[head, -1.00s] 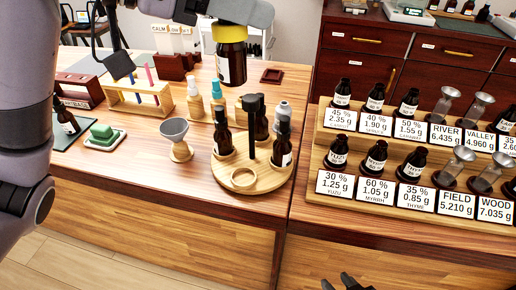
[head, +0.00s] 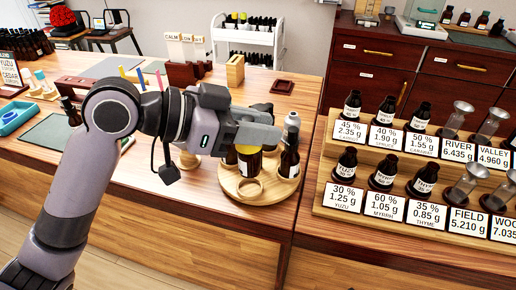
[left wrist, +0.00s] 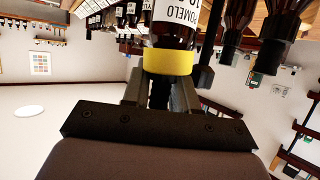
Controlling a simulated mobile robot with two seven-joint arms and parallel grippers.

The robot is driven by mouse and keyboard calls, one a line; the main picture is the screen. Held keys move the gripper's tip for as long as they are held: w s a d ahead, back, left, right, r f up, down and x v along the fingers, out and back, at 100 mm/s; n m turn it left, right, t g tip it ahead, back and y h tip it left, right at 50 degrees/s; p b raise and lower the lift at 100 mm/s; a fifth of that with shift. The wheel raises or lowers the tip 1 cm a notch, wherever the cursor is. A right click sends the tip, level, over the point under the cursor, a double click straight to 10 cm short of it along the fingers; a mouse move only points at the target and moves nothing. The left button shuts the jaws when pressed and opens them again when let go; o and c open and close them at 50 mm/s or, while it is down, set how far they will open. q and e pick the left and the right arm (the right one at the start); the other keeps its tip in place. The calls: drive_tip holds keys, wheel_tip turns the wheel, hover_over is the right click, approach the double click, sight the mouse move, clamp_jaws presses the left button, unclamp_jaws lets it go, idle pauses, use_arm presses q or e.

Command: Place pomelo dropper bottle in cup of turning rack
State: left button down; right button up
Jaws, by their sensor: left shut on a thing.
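The pomelo dropper bottle (head: 248,165) is brown glass with a yellow collar. In the left wrist view its label (left wrist: 176,30) reads POMELO, upside down. The bottle is low over the round wooden turning rack (head: 262,196), behind the front ring-shaped cup (head: 247,188). I cannot tell whether its base touches the rack. Another brown bottle (head: 290,160) stands in the rack's right side. My gripper and arm hide much of the rack's back and left. My right gripper is out of view.
A tiered wooden stand (head: 330,208) with several brown bottles, glass vessels and weight cards is to the right. The table in front of the rack is clear.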

sight(258, 149)
use_arm(q)
drive_tip(key=shift+f, duration=2.35)
drive_tip(key=c, duration=0.9)
unclamp_jaws()
drive_tip(key=shift+f, duration=0.15)
drive_tip(key=shift+r, duration=0.25)
drive_tip(key=shift+a, duration=0.3)
drive_tip(key=b+v, duration=0.1)
drive_tip(key=v, duration=1)
drive_tip(key=shift+s+a+r, duration=0.1)
drive_tip(key=shift+a, duration=0.05)
